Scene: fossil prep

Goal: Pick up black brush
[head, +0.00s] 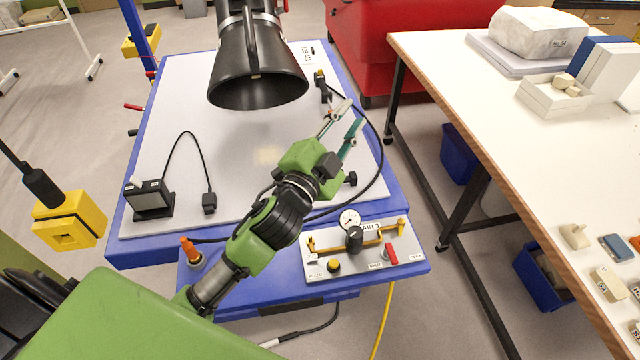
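I cannot pick out a black brush with certainty. A slim black tool (323,88) with a yellow end lies at the right back of the pale work surface, with a black cable by it; I cannot tell whether it is a brush. My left gripper (350,114) reaches over the right part of this surface, just in front of and to the right of that tool. Its teal fingers are apart, and I see nothing held between them. My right gripper is not in view.
A black extraction hood (258,85) hangs over the blue-edged table (122,230). A small black box (149,200) with a cable stands at left. An air control panel (350,256) sits at the front. A white table (470,90) with fossils is at right. The surface's middle is clear.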

